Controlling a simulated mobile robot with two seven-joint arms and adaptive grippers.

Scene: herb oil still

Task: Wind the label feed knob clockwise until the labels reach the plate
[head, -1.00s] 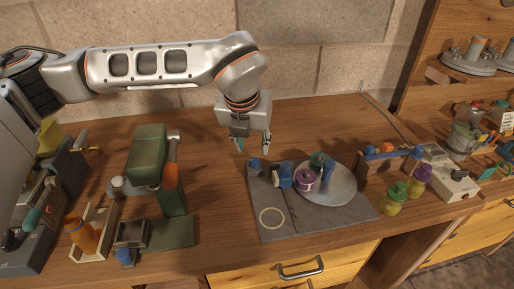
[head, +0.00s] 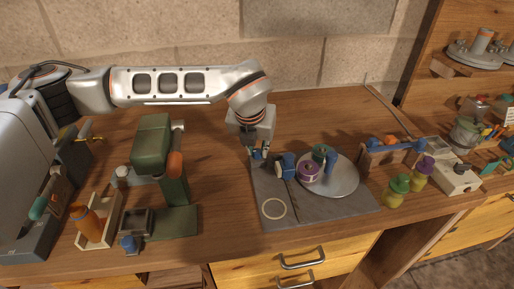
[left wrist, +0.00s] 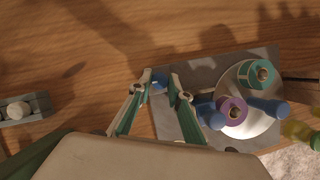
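A grey base plate (head: 325,213) lies on the bench with a pale ring mark (head: 273,208) at its front left. A small blue knob (head: 258,154) stands at its back left corner. My left gripper (head: 256,151) is at this knob, pointing down. In the left wrist view the fingertips (left wrist: 161,77) are apart, with the blue knob (left wrist: 158,86) between them; firm contact does not show. A larger blue part (head: 286,167), a purple roll (head: 308,171) and a teal roll (head: 320,152) sit to the right, by a silver disc (head: 342,181). My right gripper is not in view.
A green press-like device (head: 174,190) and an orange bottle (head: 84,224) in a tray stand on the left. Green-capped (head: 397,188) and purple-capped (head: 423,169) jars stand right of the plate. The bench behind the plate is clear.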

